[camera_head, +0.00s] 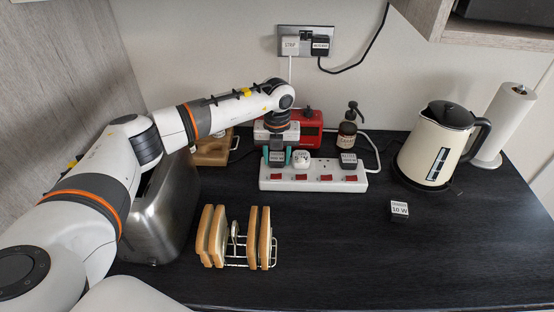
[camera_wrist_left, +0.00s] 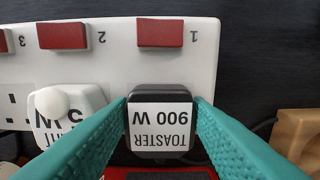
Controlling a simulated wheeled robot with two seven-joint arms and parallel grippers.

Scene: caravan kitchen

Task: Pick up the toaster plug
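The toaster plug (camera_wrist_left: 160,122) is a black block with a white label reading TOASTER 900 W. It sits at the socket marked 1 of the white power strip (camera_head: 313,185), at the strip's left end in the head view. My left gripper (camera_head: 277,157) is over it; its two teal fingers (camera_wrist_left: 161,103) lie against the plug's two sides with no clear gap. The plug's pins and underside are hidden. The strip also shows in the wrist view (camera_wrist_left: 110,65). My right gripper is not in view.
A white plug (camera_head: 301,159) sits close beside the toaster plug. Around stand a steel toaster (camera_head: 166,215), toast rack (camera_head: 236,240), red device (camera_head: 310,125), soap bottle (camera_head: 347,130) and kettle (camera_head: 435,145). The front-right counter is mostly clear.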

